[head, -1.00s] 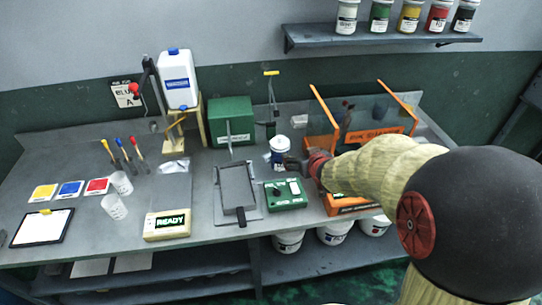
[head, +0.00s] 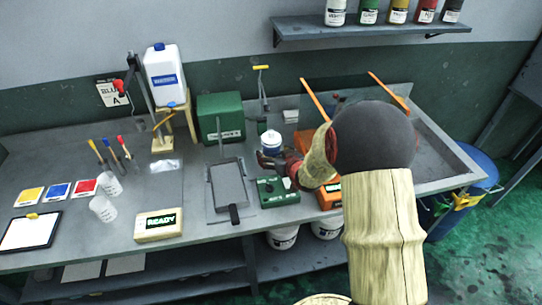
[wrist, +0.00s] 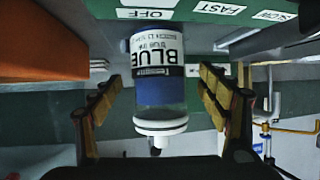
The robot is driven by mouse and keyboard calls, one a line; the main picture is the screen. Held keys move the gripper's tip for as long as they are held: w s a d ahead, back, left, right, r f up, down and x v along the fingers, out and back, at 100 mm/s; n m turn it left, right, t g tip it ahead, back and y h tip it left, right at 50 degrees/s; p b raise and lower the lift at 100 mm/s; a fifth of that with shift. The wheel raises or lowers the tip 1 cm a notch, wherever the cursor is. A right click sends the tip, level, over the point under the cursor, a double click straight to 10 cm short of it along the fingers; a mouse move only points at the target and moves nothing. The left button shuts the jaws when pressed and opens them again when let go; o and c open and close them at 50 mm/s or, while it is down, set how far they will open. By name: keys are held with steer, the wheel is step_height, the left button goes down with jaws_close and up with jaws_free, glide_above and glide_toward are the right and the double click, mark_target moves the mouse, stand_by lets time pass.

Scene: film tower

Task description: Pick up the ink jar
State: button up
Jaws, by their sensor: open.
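The ink jar (head: 270,142) has a white lid and a blue-and-white body. It stands on the bench behind the green control box. In the wrist view the jar (wrist: 158,88) appears upside down, with a BLUE label and white lid. My gripper (head: 266,162) is at the front of the jar, partly covering its lower part. In the wrist view my gripper (wrist: 160,80) is open, with one finger on each side of the jar and a visible gap to both. Contact with the jar is not visible.
The green control box (head: 279,191) is just below my gripper. An orange-framed station (head: 316,97) stands to the right, and a green box (head: 221,117) to the left. A flat tray (head: 229,185) lies left of the control box. A shelf of jars (head: 373,30) hangs above.

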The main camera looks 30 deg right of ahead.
steer(key=shift+w+d+f, duration=0.1)
steer(key=shift+w+f, duration=0.1)
steer(key=shift+w, duration=0.45)
steer(key=shift+c, duration=0.2)
steer(key=c, duration=1.5)
steer(key=shift+r, duration=0.1)
steer(key=shift+c, duration=1.1)
steer(key=shift+r, duration=0.1)
